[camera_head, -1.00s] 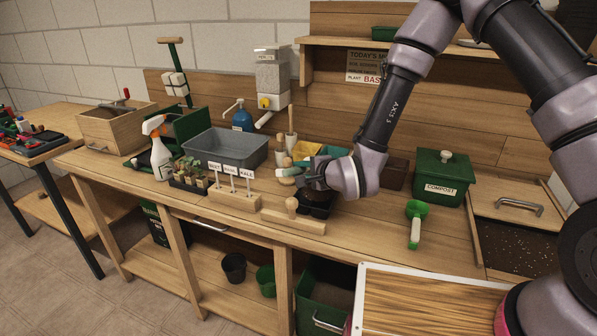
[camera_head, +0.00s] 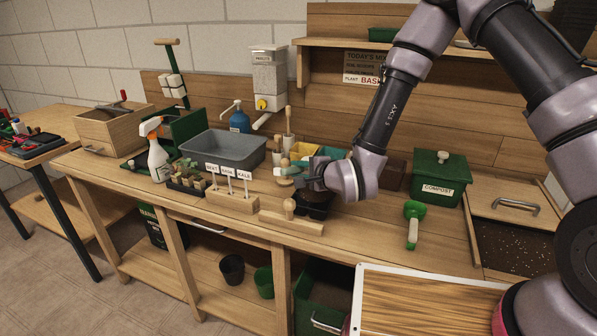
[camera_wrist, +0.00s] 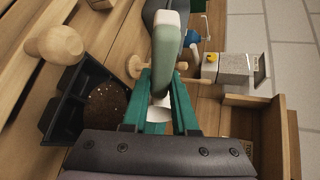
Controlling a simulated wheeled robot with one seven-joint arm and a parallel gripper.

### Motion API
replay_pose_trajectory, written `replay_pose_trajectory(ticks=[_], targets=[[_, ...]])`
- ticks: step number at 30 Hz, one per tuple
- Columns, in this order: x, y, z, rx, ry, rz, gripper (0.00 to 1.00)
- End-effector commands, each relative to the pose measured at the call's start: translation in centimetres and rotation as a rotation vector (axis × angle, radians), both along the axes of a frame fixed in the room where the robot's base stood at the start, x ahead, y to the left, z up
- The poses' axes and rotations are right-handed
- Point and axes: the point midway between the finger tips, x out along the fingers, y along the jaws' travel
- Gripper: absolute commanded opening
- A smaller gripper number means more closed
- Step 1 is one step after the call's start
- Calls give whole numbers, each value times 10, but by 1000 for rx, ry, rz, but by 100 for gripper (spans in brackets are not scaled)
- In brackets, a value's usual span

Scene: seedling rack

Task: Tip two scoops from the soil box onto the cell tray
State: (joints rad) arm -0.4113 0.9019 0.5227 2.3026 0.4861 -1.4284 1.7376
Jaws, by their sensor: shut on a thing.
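My gripper (camera_wrist: 158,120) is shut on a pale green, cream-tipped handle (camera_wrist: 167,55), which points away from my wrist. In the head view this handled tool (camera_head: 285,181) sticks out left of my gripper. Its working end cannot be made out. The black cell tray (camera_head: 318,212) lies on the bench just below my gripper, partly hidden by it. In the wrist view the tray (camera_wrist: 62,112) is at left, with a round patch of dark soil (camera_wrist: 105,106) in or over it. The soil box (camera_head: 515,250) at the bench's right end holds dark speckled soil.
A green scoop (camera_head: 412,225) lies right of the tray, before the green compost box (camera_head: 438,178). A wooden tamper (camera_head: 290,214) lies close in front of the tray. A label stand (camera_head: 232,203) and grey tub (camera_head: 225,150) stand left. Bench between tray and scoop is clear.

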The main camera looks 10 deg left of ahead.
Motion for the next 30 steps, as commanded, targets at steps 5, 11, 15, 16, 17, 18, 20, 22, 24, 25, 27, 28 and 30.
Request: replay_pose_trajectory(ticks=[5, 11, 15, 16, 17, 18, 20, 22, 24, 25, 27, 28, 30], targets=[[1, 0, 19, 1, -4, 0, 0], [0, 0, 39, 1, -3, 0, 0], [1, 0, 53, 1, -4, 0, 0], [1, 0, 56, 1, -4, 0, 0], [1, 0, 59, 1, -4, 0, 0], [0, 0, 61, 1, -4, 0, 0], [0, 0, 64, 1, -2, 1, 0], [0, 0, 66, 0, -1, 0, 0], [0, 0, 66, -1, -1, 0, 0], [0, 0, 66, -1, -1, 0, 0], [0, 0, 66, -1, -1, 0, 0], [0, 0, 66, -1, -1, 0, 0], [0, 0, 66, -2, -1, 1, 0]])
